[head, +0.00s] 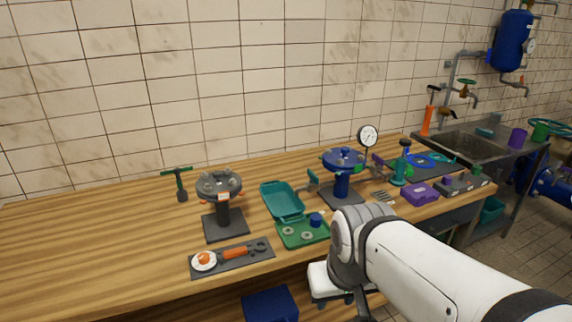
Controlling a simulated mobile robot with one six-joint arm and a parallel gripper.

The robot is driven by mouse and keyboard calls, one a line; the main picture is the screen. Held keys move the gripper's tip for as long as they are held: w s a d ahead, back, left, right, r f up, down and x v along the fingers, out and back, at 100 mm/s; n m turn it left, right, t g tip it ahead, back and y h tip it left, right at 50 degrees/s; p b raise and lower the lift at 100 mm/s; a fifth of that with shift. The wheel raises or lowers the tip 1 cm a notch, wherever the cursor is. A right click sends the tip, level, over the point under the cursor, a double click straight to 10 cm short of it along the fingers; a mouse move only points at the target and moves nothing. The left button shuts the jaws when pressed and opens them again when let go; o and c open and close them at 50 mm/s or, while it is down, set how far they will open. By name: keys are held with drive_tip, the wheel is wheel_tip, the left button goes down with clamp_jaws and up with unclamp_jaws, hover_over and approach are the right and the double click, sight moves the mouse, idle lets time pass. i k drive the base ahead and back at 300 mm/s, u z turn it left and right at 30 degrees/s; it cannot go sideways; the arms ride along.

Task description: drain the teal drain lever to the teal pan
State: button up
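A teal pan (270,188), shallow and rectangular, sits on the wooden bench left of a blue pot-like unit (342,188) on a dark base plate. A small teal lever-like part (313,181) shows at the left side of the blue unit, near the pan's right edge. It is too small to tell whether the lever is turned open or closed. No liquid is visible in the pan. My arm reaches in from the lower right, with its wrist in front of the bench's front edge. My gripper's fingers do not show.
A green tray (296,239) with rings and a blue cap adjoins the pan's front. A grey pot-like unit (220,184) and a dark tool mat (225,262) are left. A gauge (367,135) and purple box (419,194) are right. The bench's left end is clear.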

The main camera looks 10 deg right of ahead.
sight(313, 179)
drive_tip(key=z, duration=0.05)
drive_tip(key=i, duration=1)
drive_tip(key=u, duration=0.1)
